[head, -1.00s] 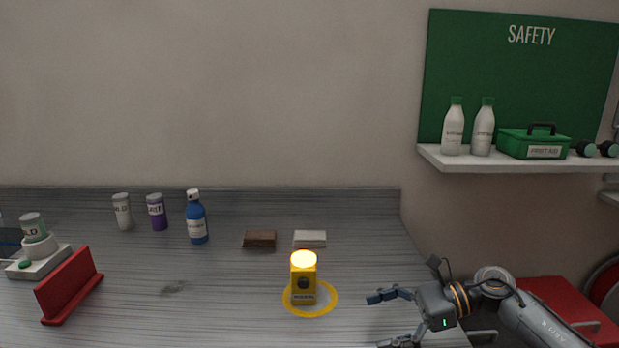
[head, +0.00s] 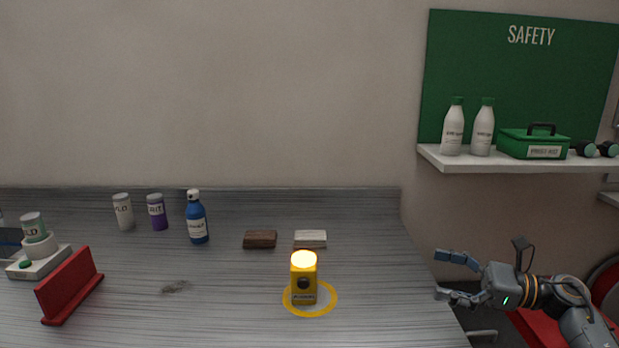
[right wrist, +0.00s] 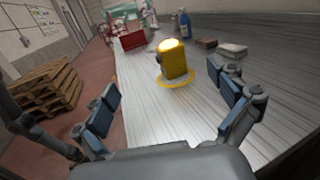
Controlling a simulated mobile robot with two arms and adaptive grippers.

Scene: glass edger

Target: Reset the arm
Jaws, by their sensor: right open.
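My right gripper (head: 447,275) is open and empty at the right edge of the workbench in the head view, its fingers pointing left. In the right wrist view its two fingers (right wrist: 168,100) are spread wide with nothing between them. A yellow beacon (head: 304,282) with a glowing top stands upright inside a yellow ring (head: 328,298) on the bench. The beacon also shows in the right wrist view (right wrist: 174,64), ahead of and apart from the fingers. My left gripper is not in view.
The grey bench (head: 230,290) holds a brown block (head: 260,239), a pale block (head: 310,239), a blue bottle (head: 196,220), two small jars, and a red stand (head: 70,286). A shelf (head: 520,163) with bottles and a green first-aid box hangs at right. Wooden pallets (right wrist: 45,88) stand on the floor.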

